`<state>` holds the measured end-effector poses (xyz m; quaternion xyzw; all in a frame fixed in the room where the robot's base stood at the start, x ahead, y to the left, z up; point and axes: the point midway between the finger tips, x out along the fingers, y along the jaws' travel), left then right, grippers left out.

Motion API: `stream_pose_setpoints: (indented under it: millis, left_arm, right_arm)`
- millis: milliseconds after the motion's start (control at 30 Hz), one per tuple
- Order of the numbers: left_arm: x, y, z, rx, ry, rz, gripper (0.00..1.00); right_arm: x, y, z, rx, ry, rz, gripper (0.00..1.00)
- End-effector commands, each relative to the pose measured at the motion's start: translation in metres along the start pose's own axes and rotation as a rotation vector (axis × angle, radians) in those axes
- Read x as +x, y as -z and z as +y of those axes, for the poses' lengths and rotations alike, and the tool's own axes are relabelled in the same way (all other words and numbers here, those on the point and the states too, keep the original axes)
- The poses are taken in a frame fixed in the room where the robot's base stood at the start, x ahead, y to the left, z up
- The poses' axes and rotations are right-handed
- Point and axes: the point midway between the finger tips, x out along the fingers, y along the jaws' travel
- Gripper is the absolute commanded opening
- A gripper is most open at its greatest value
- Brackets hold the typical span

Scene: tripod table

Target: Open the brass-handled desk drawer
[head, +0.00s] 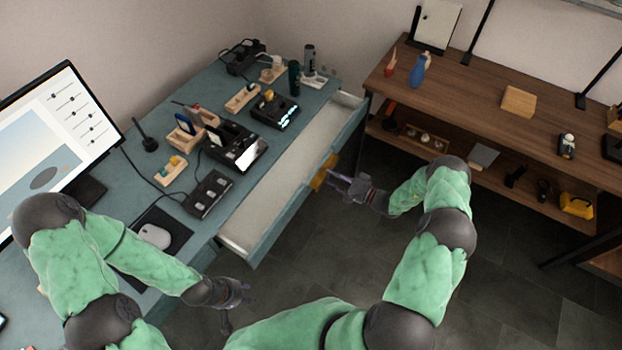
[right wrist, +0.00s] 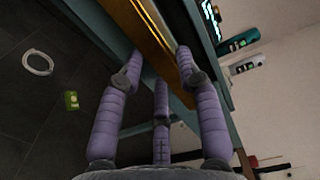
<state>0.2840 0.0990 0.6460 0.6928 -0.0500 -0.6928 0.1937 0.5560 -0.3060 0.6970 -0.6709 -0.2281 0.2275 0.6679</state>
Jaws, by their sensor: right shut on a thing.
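The desk drawer (head: 283,207) is pulled well out from the teal desk (head: 205,97), and its pale interior shows empty. Its brass handle (head: 321,174) is on the front face, and it shows in the right wrist view as a long gold bar (right wrist: 158,42). My right gripper (head: 334,179) is at the handle, with its purple fingers (right wrist: 157,70) on both sides of the bar, shut on it. My left gripper (head: 238,299) hangs in front of the desk's near edge, apart from the drawer. Its fingers are too small to read.
The desk holds a monitor (head: 68,140), a mouse (head: 154,236), a black power strip (head: 208,194) and several small racks. A wooden shelf (head: 470,90) stands at the right, close to the drawer's far end. Dark floor (head: 330,245) is clear in front of the drawer.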

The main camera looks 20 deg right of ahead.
Motion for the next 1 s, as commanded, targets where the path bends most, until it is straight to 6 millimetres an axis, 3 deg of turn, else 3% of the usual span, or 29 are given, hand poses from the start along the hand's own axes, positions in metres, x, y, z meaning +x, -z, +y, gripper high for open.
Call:
stream_pose_setpoints:
  millis: [33, 200, 500, 700, 1000]
  left_arm:
    - [0.000, 0.001, 0.000, 0.001, 0.000, 0.001, 0.40]
    - [0.000, 0.001, 0.000, 0.001, 0.000, 0.003, 0.40]
    - [0.004, 0.001, -0.001, 0.001, 0.000, 0.002, 0.40]
    - [0.005, 0.001, -0.002, 0.001, 0.000, 0.002, 0.40]
    - [0.005, 0.001, -0.002, 0.001, 0.000, 0.002, 0.40]
  right_arm:
    - [-0.018, 0.000, 0.003, 0.003, -0.005, 0.002, 0.00]
    - [-0.070, -0.001, 0.003, 0.005, -0.005, -0.001, 0.00]
    - [-0.131, -0.001, 0.003, 0.005, -0.005, -0.005, 0.00]
    - [-0.148, -0.002, 0.004, 0.006, -0.005, -0.007, 0.00]
    - [-0.151, -0.002, 0.004, 0.007, -0.004, -0.007, 0.00]
